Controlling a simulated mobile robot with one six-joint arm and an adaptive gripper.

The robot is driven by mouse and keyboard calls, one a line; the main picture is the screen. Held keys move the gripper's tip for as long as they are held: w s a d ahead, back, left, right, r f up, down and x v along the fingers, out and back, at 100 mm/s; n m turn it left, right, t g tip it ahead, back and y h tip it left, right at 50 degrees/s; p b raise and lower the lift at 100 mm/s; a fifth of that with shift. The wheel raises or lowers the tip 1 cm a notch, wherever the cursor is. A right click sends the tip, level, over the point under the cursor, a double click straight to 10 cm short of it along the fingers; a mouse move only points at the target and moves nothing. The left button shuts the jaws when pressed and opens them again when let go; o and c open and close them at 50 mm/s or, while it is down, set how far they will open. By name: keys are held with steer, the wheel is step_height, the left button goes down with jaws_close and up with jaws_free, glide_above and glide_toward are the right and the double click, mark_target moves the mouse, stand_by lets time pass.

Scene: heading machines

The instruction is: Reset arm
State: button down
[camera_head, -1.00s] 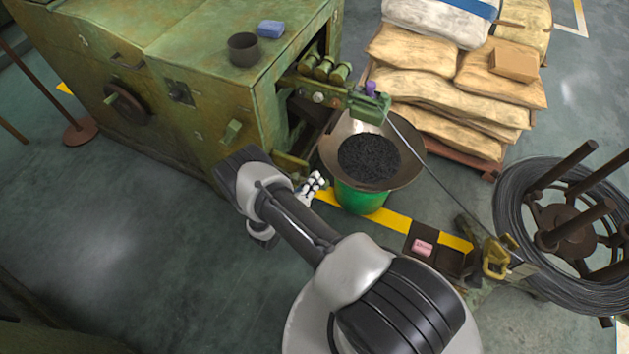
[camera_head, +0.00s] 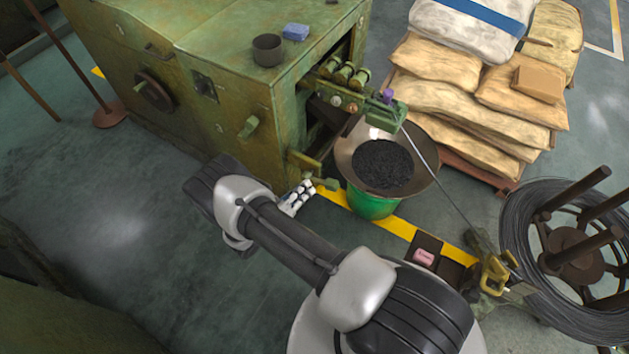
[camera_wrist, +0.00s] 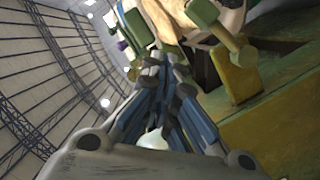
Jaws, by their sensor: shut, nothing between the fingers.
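My arm (camera_head: 290,240) is folded, with its elbow reaching toward the green machine (camera_head: 215,100). My gripper (camera_head: 298,197) shows small and partly hidden behind the arm, near the machine's lower front corner. In the wrist view my gripper (camera_wrist: 158,72) is shut and empty, its fingers together. The machine's yellow-green side (camera_wrist: 275,120) fills the right of that view, apart from the fingers as far as I can tell. A green lever with a knob (camera_wrist: 222,45) stands to the right of the fingertips.
A green bucket (camera_head: 372,204) with a wide funnel (camera_head: 427,178) of dark pieces stands beyond my gripper. A wire coil (camera_head: 520,235) stands at right, stacked sacks (camera_head: 480,110) behind. Open floor (camera_head: 120,230) lies left.

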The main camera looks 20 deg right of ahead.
steer(key=shift+s+a, duration=0.2)
steer(key=shift+a, duration=0.1)
stand_by(0.4)
steer(key=s+d+r+m+g+y, duration=0.1)
steer(key=s+d+r+g, duration=0.15)
steer(key=r, duration=0.75)
steer(key=s+d+r+g+y, duration=0.1)
steer(key=r+g+y, duration=0.15)
steer(key=r, duration=0.65)
steer(key=s+d+r+m+g+y, duration=0.1)
steer(key=s+r+g, duration=0.15)
steer(key=r, duration=0.75)
steer(key=s+a+r+n+t+y, duration=0.2)
steer(key=s+a+r+y, duration=0.1)
steer(key=s+r+y, duration=0.2)
steer(key=s+a+r+n+t+y, duration=0.2)
steer(key=s+r+y, duration=0.3)
steer(key=s+r, duration=0.4)
steer(key=s+a+n, duration=0.1)
steer(key=s, duration=0.3)
steer(key=shift+r+t, duration=0.35)
steer(key=shift+r, duration=0.05)
